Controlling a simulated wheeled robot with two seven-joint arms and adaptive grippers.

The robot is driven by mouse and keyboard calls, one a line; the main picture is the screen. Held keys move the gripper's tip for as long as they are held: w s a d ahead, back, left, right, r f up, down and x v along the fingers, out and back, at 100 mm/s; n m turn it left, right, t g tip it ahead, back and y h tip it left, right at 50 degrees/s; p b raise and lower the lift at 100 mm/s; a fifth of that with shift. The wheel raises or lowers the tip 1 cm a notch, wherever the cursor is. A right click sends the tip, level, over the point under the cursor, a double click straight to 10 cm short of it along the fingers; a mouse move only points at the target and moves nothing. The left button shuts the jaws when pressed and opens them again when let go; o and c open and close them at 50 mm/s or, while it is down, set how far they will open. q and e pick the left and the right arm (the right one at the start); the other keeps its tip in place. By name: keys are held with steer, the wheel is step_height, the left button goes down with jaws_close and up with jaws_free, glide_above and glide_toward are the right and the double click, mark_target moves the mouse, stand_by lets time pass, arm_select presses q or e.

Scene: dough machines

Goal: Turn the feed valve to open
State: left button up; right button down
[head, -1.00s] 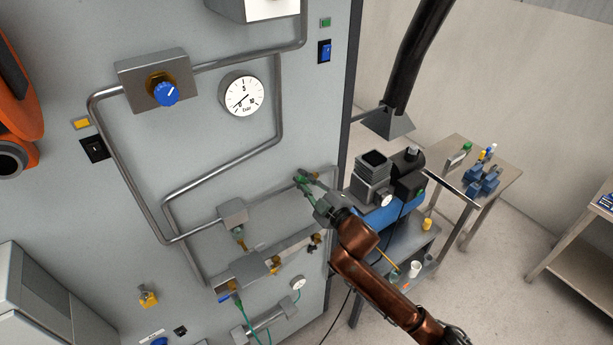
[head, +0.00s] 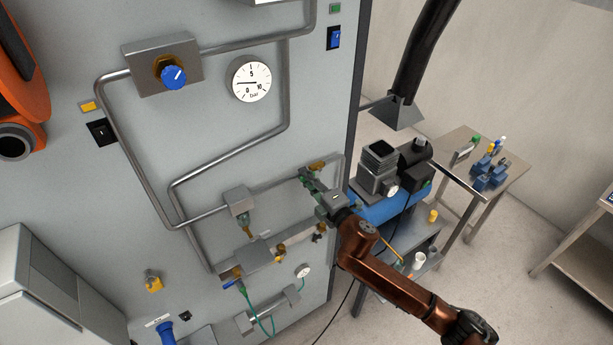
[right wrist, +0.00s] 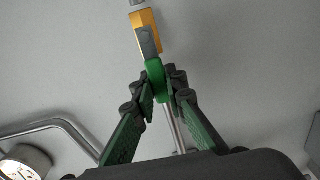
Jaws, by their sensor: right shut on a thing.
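The valve has a brass body (head: 317,166) on the pipe at the panel's right side; a green lever handle (right wrist: 155,78) shows below the brass body (right wrist: 147,32) in the right wrist view. My right gripper (head: 308,175) is at this valve in the head view. In the right wrist view, my right gripper (right wrist: 162,90) has its fingers closed on the two sides of the green handle. The fingers hide part of the handle in the head view. My left gripper is in neither view.
A round gauge (head: 251,81) and a blue knob (head: 174,78) are higher on the panel. Another valve (head: 245,226) hangs left of my gripper. A blue machine (head: 392,205) stands close on the right. A steel table (head: 460,163) is farther right.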

steer(key=shift+f, duration=0.15)
stand_by(0.3)
steer(key=c, duration=1.9)
jaws_free()
steer(key=shift+c, duration=0.2)
steer(key=v, duration=1.2)
